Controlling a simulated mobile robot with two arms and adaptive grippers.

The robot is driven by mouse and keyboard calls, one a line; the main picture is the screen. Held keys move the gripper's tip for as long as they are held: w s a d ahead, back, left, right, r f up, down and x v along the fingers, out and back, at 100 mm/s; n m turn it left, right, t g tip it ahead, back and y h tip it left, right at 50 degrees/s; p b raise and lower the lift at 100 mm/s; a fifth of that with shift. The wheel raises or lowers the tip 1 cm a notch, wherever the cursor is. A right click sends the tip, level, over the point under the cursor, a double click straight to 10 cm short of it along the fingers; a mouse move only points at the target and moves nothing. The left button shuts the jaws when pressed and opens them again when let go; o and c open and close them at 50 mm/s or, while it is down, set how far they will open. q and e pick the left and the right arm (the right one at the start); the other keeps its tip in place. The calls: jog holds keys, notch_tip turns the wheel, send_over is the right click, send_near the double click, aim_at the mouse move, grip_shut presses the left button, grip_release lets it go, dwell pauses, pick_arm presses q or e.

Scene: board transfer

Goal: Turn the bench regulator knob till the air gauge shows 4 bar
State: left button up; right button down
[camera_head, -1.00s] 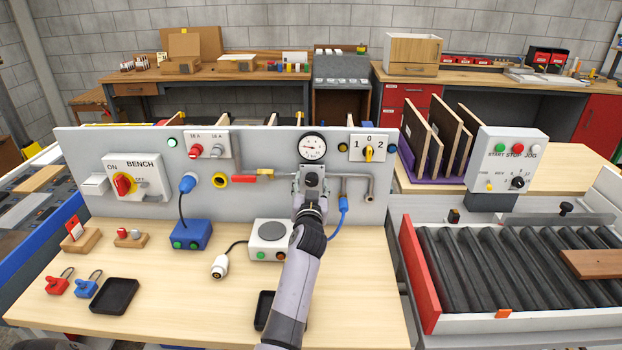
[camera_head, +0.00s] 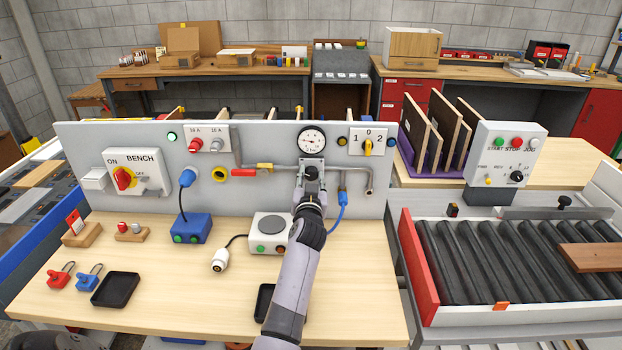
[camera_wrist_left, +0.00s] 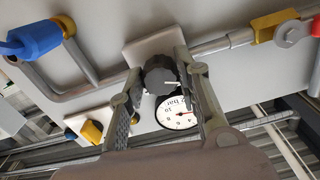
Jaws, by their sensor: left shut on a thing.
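The air gauge (camera_head: 312,140) is a round white dial with a black rim on the grey bench panel. In the left wrist view the gauge (camera_wrist_left: 178,113) appears upside down, partly behind a finger. My right gripper is not in view.
A pipe with a red-handled valve (camera_head: 243,172) runs left of the regulator, and a blue hose (camera_head: 341,205) hangs right. A 1-0-2 switch (camera_head: 368,147) is right of the gauge. A white hotplate box (camera_head: 268,229) and black tray (camera_head: 116,289) are on the bench.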

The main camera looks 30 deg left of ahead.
pick_arm(q)
jog(key=shift+m, duration=0.3)
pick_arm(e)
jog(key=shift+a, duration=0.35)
pick_arm(q)
jog(key=m, duration=0.8)
jog(key=shift+r+m, duration=0.15)
jog(key=shift+m, duration=0.25)
jog(key=shift+m+p, duration=0.5)
jog(key=shift+m, duration=1.4)
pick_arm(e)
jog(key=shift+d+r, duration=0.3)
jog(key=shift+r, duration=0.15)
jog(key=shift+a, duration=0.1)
pick_arm(q)
jog(key=o, duration=1.1)
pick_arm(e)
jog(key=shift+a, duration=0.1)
pick_arm(q)
jog(key=shift+o, duration=0.2)
